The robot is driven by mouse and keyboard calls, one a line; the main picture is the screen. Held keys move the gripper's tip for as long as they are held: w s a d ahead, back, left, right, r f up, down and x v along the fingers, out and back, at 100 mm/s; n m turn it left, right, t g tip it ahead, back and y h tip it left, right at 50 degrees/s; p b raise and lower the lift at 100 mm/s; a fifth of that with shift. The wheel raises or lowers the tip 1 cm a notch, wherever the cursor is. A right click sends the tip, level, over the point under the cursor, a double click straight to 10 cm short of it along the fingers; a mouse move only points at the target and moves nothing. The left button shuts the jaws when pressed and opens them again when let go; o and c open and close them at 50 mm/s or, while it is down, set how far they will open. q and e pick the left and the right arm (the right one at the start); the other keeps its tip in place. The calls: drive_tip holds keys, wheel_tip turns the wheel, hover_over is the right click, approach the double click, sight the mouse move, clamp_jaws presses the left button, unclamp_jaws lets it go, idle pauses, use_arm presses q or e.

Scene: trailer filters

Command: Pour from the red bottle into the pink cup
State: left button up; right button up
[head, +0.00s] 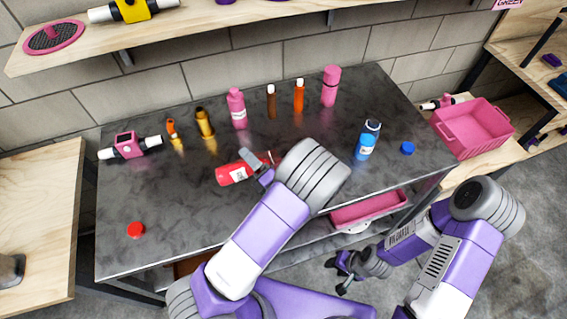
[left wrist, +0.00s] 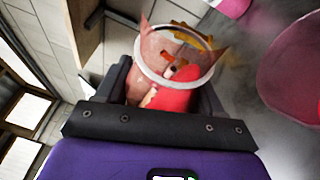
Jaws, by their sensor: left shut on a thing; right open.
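The red bottle (head: 234,174) has a white label and lies tilted nearly level over the dark worktop. My left gripper (head: 257,167) is shut on it. In the left wrist view the red bottle (left wrist: 172,98) sits between the fingers, with a pale ring in front of it. A pink rounded thing (left wrist: 292,75) stands at the right of that view; I cannot tell whether it is the pink cup. In the head view a tall pink cylinder (head: 331,86) stands at the back; no open pink cup shows clearly. My right gripper (head: 346,270) is open and empty, low beside the worktop.
A red cap (head: 136,230) lies front left on the worktop (head: 190,225). A pink bottle (head: 237,108), orange bottle (head: 299,97) and brown bottle (head: 271,101) stand at the back. A blue bottle (head: 366,143) and blue cap (head: 407,148) are at right. The front left is mostly clear.

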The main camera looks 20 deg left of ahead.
use_arm(q)
drive_tip(key=shift+d+r+p, duration=0.1)
drive_tip(key=shift+r+p, duration=0.3)
drive_tip(key=shift+p, duration=0.1)
drive_tip(key=shift+w+m+t+p, duration=0.1)
drive_tip(key=shift+m+t+p, duration=0.2)
drive_tip(key=shift+m, duration=0.2)
idle(0.7)
